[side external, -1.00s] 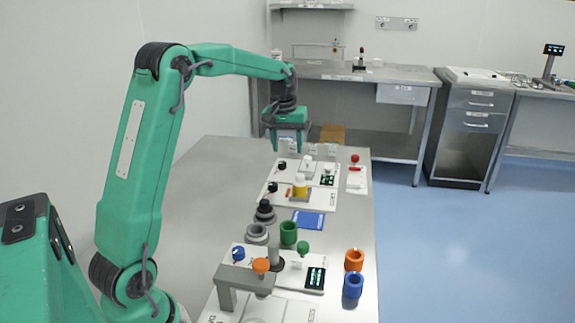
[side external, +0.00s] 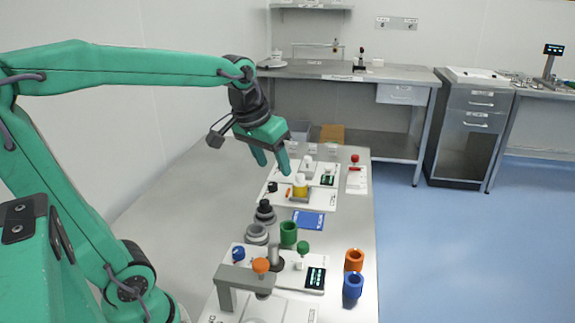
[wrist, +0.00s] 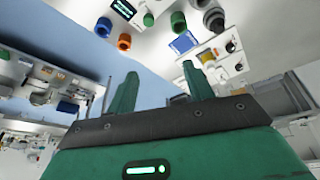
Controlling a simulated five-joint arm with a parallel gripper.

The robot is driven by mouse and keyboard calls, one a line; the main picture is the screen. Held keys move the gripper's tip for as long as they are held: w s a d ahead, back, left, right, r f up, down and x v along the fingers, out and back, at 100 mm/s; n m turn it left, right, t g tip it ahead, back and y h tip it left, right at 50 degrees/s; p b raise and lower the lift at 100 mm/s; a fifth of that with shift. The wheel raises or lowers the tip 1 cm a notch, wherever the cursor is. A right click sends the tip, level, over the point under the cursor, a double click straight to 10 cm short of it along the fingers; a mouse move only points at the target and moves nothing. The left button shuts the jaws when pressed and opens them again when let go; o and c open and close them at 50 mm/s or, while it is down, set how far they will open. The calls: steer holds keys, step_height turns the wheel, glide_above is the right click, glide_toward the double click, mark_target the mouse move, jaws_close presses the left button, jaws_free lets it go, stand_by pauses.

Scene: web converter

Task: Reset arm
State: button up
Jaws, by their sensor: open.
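My gripper (side external: 271,163) is green, with two fingers pointing down and spread apart.
The metal table (side external: 190,205) is clear on its left. Orange (side external: 354,260), blue (side external: 352,286) and green (side external: 288,233) cups, a grey ring (side external: 256,234), a blue card (side external: 308,220) and a near station with a grey bracket (side external: 246,276) stand on the right.

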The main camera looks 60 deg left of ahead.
steer(key=s+d+f+m+t, duration=0.1)
steer(key=s+d+f+m, duration=0.2)
steer(key=s, duration=0.6)
steer(key=shift+s+d+f+h, duration=0.3)
steer(key=shift+s+d+f, duration=0.1)
steer(key=shift+d, duration=0.65)
